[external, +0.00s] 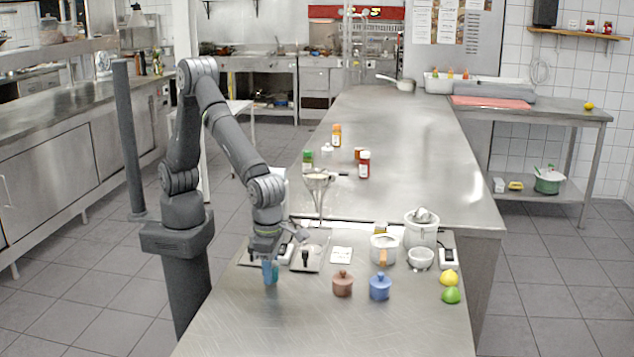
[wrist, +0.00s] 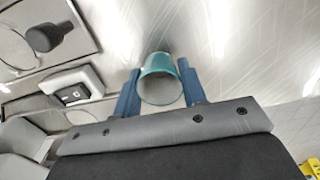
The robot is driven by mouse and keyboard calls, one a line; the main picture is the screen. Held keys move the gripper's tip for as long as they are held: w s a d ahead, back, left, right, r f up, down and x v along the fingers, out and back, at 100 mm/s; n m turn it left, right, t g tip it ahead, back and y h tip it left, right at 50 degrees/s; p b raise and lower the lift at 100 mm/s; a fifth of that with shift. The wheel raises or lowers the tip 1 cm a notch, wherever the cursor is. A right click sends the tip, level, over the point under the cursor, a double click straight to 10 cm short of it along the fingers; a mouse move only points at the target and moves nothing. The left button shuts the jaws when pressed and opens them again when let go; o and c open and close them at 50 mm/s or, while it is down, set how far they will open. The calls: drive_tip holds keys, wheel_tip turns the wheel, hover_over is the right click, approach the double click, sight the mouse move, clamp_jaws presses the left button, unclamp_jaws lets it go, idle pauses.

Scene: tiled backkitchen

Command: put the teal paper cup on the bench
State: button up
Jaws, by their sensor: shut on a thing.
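The teal paper cup (wrist: 158,64) is between the two blue fingers of my gripper (wrist: 159,88) in the wrist view, with a finger against each side. Its round grey-looking opening or end faces the camera. In the external view my gripper (external: 270,271) points down over the left part of the steel bench (external: 320,325), and only a sliver of the teal cup (external: 276,272) shows beside the fingers. I cannot tell whether the cup touches the bench or hangs just above it.
A brown lidded pot (external: 343,285) and a blue lidded pot (external: 380,288) stand to the right. A black-handled tool (external: 305,256) lies on a tray behind. A lemon (external: 448,279) and a lime (external: 451,295) are farther right. The bench front is clear.

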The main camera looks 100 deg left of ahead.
drive_tip(key=shift+f, duration=0.5)
drive_tip(key=shift+f, duration=0.1)
drive_tip(key=o, duration=1)
wheel_tip(320, 180, up, 12)
